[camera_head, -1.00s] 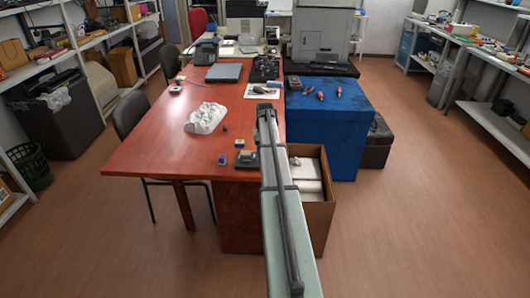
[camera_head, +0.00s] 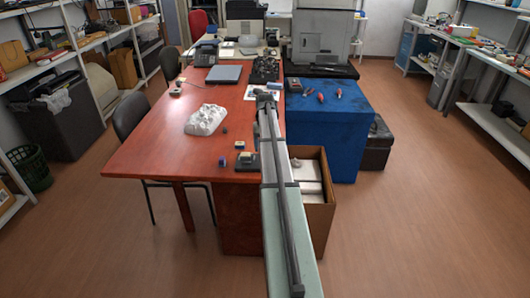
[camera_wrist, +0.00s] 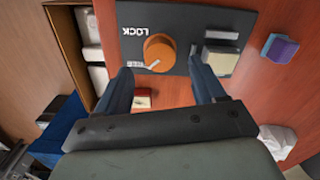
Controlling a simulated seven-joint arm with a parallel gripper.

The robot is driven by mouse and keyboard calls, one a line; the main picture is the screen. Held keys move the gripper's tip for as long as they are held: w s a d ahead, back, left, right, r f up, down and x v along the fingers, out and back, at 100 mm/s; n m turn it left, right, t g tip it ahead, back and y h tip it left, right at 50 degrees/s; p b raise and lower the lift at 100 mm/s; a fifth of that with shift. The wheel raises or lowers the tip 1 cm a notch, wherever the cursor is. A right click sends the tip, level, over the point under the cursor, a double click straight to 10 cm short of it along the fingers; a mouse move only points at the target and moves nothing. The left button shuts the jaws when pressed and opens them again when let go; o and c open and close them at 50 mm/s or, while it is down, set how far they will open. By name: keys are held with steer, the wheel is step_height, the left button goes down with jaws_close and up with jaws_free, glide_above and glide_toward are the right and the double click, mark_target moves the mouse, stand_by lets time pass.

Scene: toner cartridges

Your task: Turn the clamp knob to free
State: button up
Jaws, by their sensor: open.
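The orange clamp knob (camera_wrist: 160,48) sits on a dark plate (camera_wrist: 133,14) in the wrist view. The plate has a white LOCK label, upside down in this view, and a smaller label near the knob that is hard to read. A white mark on the knob points to its lower left, toward the smaller label. My gripper (camera_wrist: 160,70) is open and empty, its fingertips apart on either side and just below the knob in the picture. In the head view the plate (camera_head: 240,168) lies on the red table's near edge; my arm hides the knob.
A pale block (camera_wrist: 221,61) stands on the plate, beside the right fingertip. A blue-purple block (camera_wrist: 280,48) and a small red-and-white block (camera_wrist: 143,98) lie nearby. An open carton (camera_head: 319,218) with white packages stands right of the table (camera_head: 150,150). A crumpled white object (camera_head: 206,119) lies farther back.

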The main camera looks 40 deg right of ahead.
step_height(320, 180, up, 9)
steer(key=shift+r, duration=0.2)
stand_by(0.6)
steer(key=a+f+n, duration=0.1)
steer(key=a+f, duration=0.7)
steer(key=a, duration=0.5)
steer(key=a+f+n, duration=0.2)
steer(key=a+f, duration=0.7)
steer(key=a, duration=0.3)
steer(key=s+a+f+n, duration=0.1)
steer(key=s+a+f, duration=0.3)
steer(key=a, duration=0.4)
steer(key=s+a+f+n, duration=0.1)
steer(key=s+a+f, duration=0.3)
steer(key=a, duration=0.4)
steer(key=s+a+f+n, duration=0.1)
steer(key=s+a+f, duration=0.35)
steer(key=a, duration=0.35)
steer(key=s+f+g, duration=0.2)
steer(key=s+f, duration=0.5)
steer(key=s, duration=0.3)
steer(key=s+a+f+g, duration=0.1)
steer(key=s+f+g, duration=0.1)
steer(key=s+f, duration=0.5)
steer(key=s+a+f+g, duration=0.1)
steer(key=s+f, duration=0.6)
steer(key=s, duration=0.8)
steer(key=shift+a+g, duration=0.15)
steer(key=shift+g, duration=0.75)
